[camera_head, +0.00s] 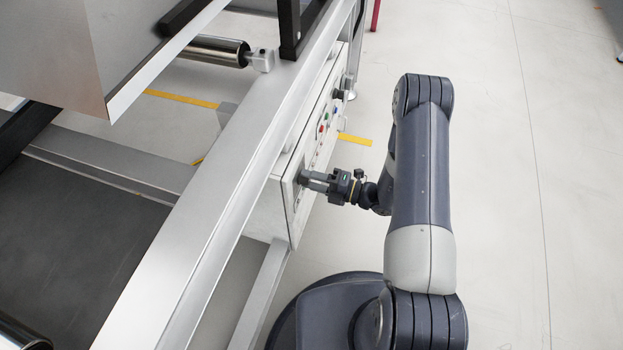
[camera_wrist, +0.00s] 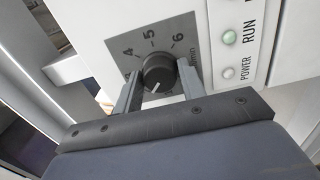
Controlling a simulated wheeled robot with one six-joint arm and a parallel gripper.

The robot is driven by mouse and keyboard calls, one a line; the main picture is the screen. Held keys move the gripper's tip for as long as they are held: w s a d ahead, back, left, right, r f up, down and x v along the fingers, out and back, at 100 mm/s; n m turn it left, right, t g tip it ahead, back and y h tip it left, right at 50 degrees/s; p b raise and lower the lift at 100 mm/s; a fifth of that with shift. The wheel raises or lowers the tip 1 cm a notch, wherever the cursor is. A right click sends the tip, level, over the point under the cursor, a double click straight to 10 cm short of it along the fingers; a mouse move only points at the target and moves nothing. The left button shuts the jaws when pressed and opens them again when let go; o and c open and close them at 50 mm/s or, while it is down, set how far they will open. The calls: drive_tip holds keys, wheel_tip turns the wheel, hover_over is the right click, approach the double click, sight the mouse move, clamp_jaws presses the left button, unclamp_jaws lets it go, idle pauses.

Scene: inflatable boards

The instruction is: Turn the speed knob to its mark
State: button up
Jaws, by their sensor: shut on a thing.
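In the head view my gripper (camera_head: 308,181) reaches left to the near end of the control box (camera_head: 291,208), and the knob is mostly hidden there. I cannot make out a separate target mark.
Further along the box are red (camera_head: 321,128) and green buttons. A metal frame rail (camera_head: 225,180) runs above the box. The floor to the right is clear.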

idle(0.3)
drive_tip(key=o, duration=1)
drive_tip(key=shift+c, duration=0.2)
drive_tip(key=p+v, duration=0.1)
drive_tip(key=v, duration=0.9)
drive_tip(key=shift+d, duration=0.4)
drive_tip(key=shift+s, duration=0.15)
drive_tip(key=b+x, duration=0.1)
drive_tip(key=x, duration=1)
drive_tip(key=shift+d, duration=0.1)
